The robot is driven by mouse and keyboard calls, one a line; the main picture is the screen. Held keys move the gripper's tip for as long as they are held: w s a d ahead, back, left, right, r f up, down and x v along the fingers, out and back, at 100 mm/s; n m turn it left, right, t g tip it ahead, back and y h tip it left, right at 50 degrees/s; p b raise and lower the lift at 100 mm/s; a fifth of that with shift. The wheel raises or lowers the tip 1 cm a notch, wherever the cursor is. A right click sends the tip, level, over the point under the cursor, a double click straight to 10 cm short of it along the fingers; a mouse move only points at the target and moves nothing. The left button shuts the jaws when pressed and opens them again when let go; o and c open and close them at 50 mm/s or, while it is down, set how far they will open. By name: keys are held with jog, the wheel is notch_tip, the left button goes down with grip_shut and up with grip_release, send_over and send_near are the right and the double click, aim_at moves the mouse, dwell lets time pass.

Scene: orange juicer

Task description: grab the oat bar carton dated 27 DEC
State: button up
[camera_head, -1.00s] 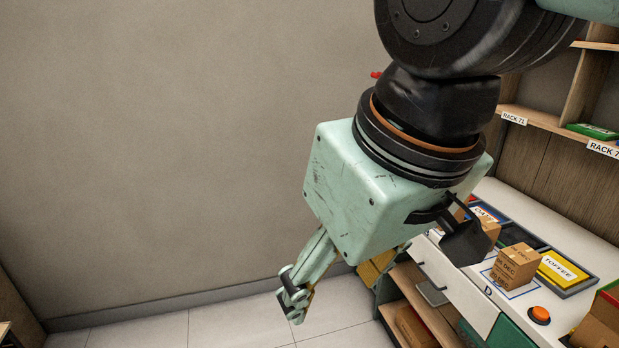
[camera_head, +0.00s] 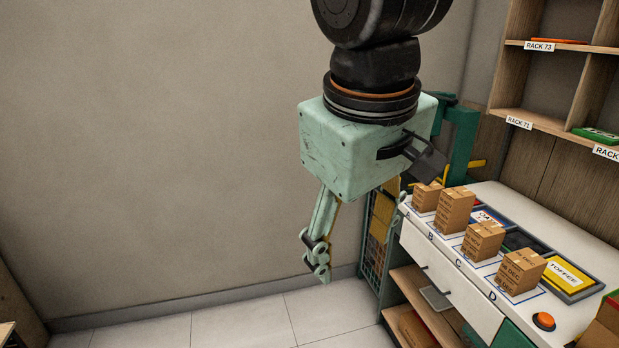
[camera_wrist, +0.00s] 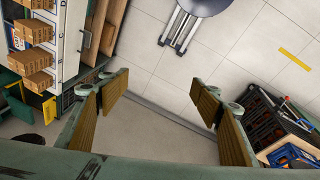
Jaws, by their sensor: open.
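Brown cartons stand on the white counter at spots marked A to D in the head view: the A carton (camera_head: 426,197), the taller B stack (camera_head: 454,211), the C carton (camera_head: 483,242) and the D carton (camera_head: 521,271). Their faces carry dates ending in DEC, but the day numbers are too small to read surely, so I cannot tell which is 27 DEC. My gripper (camera_head: 317,262) is open and empty, left of the counter and over the floor.
The white counter (camera_head: 550,240) has label trays behind the cartons, including a yellow TOFFEE tray (camera_head: 568,273), and an orange button (camera_head: 543,320) at the front. Shelves (camera_head: 560,120) rise behind. A round stool (camera_wrist: 205,6) and dark crates (camera_wrist: 275,120) stand on the floor.

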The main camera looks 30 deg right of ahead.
jog(key=w+d+f+n+g+h, duration=0.3)
jog(key=w+d+h, duration=0.2)
jog(key=w+d, duration=1.2)
jog(key=w+d+f+n+g+h, duration=0.35)
jog(key=w+d, duration=0.95)
jog(key=d, duration=0.8)
jog(key=n+h, duration=0.7)
jog(key=n, duration=0.1)
send_near(430, 186)
jog(key=a, duration=0.1)
jog(key=w+a+p, duration=0.1)
jog(key=a, duration=0.1)
jog(key=shift+a+f+t, duration=0.25)
jog(key=shift+a+t, duration=0.05)
jog(key=shift+t, duration=0.05)
jog(key=shift+d, duration=0.15)
jog(key=shift+s+d, duration=0.3)
jog(key=shift+d, duration=1.05)
jog(key=shift+s+d, duration=0.3)
jog(key=shift+d, duration=1.1)
jog(key=shift+s+d, duration=0.3)
jog(key=shift+d, duration=1.05)
